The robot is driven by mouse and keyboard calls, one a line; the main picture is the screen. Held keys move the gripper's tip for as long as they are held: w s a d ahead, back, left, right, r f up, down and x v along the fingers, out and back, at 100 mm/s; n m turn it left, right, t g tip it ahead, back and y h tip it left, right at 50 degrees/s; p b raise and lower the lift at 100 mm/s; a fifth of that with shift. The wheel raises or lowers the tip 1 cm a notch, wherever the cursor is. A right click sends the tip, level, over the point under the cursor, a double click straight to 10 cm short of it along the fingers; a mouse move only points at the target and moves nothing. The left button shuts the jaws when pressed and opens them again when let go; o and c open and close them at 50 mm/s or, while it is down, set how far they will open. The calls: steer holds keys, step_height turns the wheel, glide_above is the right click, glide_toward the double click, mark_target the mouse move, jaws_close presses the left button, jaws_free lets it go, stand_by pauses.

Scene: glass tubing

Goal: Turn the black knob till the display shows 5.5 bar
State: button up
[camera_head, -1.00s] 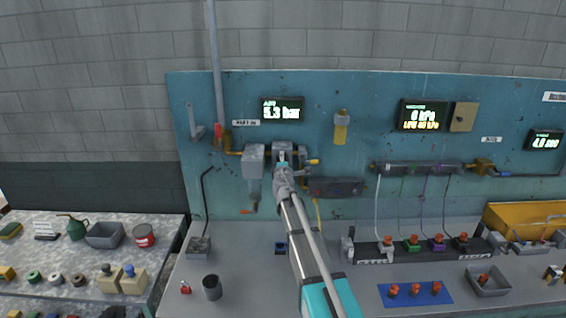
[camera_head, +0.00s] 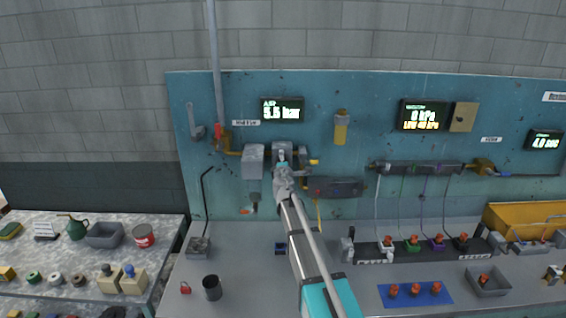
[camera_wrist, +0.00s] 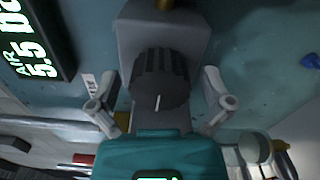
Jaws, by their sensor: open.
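The black knob (camera_wrist: 160,76), ribbed with a white line on its face, sits under the grey regulator body (camera_wrist: 150,30) in the wrist view. My gripper (camera_wrist: 158,92) is open, with one finger to each side of the knob and a visible gap to both. In the head view my gripper (camera_head: 283,163) is just below the regulator body (camera_head: 284,147) and hides the knob. The air display (camera_head: 282,109) reads 5.5 bar; its tilted 5.5 also shows in the wrist view (camera_wrist: 38,50).
A grey unit (camera_head: 253,160) is left of the regulator, and a dark block (camera_head: 335,187) is to the lower right. The bench (camera_head: 240,265) below has free room at its front.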

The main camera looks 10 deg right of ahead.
steer(key=shift+s, duration=0.1)
steer(key=v, duration=1.1)
steer(key=shift+s, duration=0.4)
steer(key=s+d+f+m+g+h+b, duration=0.1)
steer(key=s+d+f+m+g+h, duration=0.1)
steer(key=s+d+f+m+g, duration=0.35)
steer(key=s+d+f+m+g+h, duration=0.2)
steer(key=s+f+m+g, duration=0.2)
steer(key=s+f+m, duration=0.3)
steer(key=s+a+f+m+g+y, duration=0.2)
steer(key=s+a+f+g+y, duration=0.2)
steer(key=s, duration=0.5)
steer(key=s+a+f+m+g+y+b, duration=0.1)
steer(key=s+a+f+m+g+y, duration=0.2)
steer(key=s+a, duration=0.3)
steer(key=s+f+g, duration=0.1)
steer(key=s, duration=0.1)
steer(key=shift+s+y, duration=0.4)
